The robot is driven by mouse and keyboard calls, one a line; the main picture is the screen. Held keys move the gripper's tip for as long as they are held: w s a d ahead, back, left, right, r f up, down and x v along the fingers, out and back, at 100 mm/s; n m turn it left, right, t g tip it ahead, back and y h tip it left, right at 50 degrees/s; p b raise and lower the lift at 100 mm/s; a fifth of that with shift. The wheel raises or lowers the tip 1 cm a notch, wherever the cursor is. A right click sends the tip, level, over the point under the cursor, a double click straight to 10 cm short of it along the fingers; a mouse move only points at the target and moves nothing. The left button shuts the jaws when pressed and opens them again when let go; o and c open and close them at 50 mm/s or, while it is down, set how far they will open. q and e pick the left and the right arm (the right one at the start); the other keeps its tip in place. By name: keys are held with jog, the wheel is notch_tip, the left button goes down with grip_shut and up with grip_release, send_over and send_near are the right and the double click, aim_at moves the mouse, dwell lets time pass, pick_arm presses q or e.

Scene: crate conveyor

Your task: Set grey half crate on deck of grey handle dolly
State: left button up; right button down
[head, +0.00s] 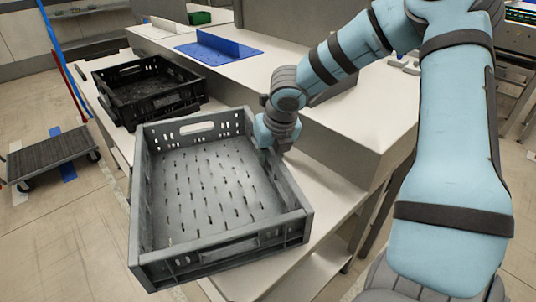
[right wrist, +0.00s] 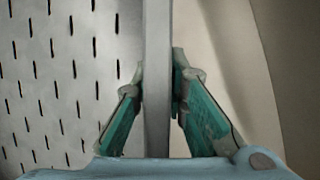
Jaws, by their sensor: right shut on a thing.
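The grey half crate (head: 218,258) is empty and open side up, at the centre of the head view over the pale lower bench. I cannot tell whether it rests on the bench or hangs just above it. My right gripper (head: 275,138) is shut on the crate's right wall. The right wrist view shows that wall (right wrist: 157,130) between the two green-sided fingers, with the slotted crate floor to its left. A low dolly with a grey deck (head: 50,155) stands on the floor at far left, its deck empty; no handle on it is clear. My left gripper is not in view.
A black crate (head: 150,112) sits behind the grey crate on the bench. A raised white counter (head: 345,115) stands to the right, with a blue plate (head: 220,50) on it. Blue (head: 60,50) and red poles rise at left. Floor between dolly and bench looks clear.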

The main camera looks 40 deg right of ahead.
jog(key=shift+r, duration=0.1)
jog(key=c, duration=2)
grip_release()
jog(key=shift+f, duration=0.2)
jog(key=o, duration=0.4)
jog(key=shift+s, duration=0.1)
jog(key=shift+r, duration=0.15)
